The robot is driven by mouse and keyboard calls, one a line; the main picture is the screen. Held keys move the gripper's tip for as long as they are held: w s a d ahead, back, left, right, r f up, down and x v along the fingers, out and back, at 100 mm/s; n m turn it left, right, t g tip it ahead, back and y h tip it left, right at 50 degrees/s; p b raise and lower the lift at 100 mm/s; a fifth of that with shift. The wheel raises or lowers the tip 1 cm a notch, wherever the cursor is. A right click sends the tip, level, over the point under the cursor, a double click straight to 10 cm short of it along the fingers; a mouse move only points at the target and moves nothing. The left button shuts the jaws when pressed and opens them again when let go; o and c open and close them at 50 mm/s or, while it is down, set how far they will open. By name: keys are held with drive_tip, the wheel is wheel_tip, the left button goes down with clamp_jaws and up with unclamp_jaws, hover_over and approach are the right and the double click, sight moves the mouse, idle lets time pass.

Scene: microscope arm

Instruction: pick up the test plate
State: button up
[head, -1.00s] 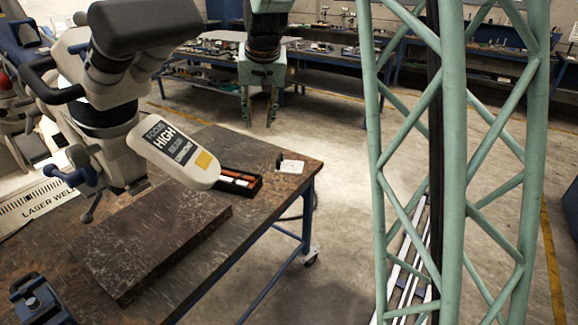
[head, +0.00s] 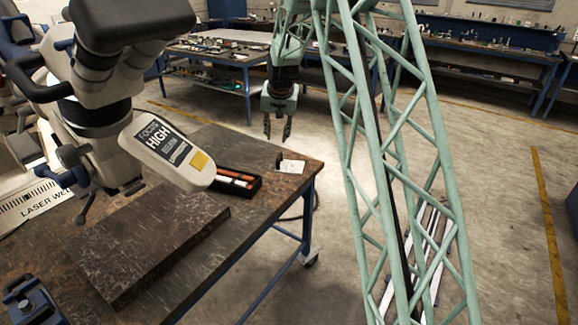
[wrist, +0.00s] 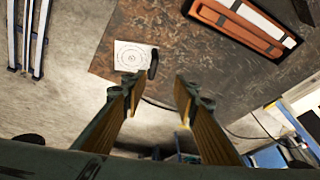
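The test plate (head: 291,167) is a small white square lying flat near the far right corner of the brown table. In the wrist view, the plate (wrist: 132,57) shows printed circles, and a small black upright piece (wrist: 153,64) stands at its edge. My gripper (head: 278,132) points down above and beyond that corner in the head view. In the wrist view, my gripper (wrist: 157,90) has its two fingers apart with nothing between them. The plate lies ahead of the left fingertip, apart from both fingers.
A black tray (head: 236,182) with orange and white pieces lies beside the plate. A microscope (head: 110,100) overhangs the table on the left, above a dark slab (head: 150,240). Benches (head: 225,62) stand behind.

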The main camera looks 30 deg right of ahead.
sight(279, 156)
drive_tip(key=w+d+f, duration=0.1)
drive_tip(key=f, duration=0.1)
drive_tip(key=w+d+f, duration=0.1)
drive_tip(key=d+f, duration=0.1)
drive_tip(key=shift+w+f, duration=0.1)
drive_tip(key=shift+w, duration=0.1)
drive_tip(key=shift+b+x, duration=0.65)
drive_tip(key=shift+x, duration=3.6)
drive_tip(key=shift+f, duration=0.1)
drive_tip(key=shift+b+x, duration=0.6)
drive_tip(key=shift+x, duration=1.9)
drive_tip(key=shift+c, duration=0.4)
clamp_jaws()
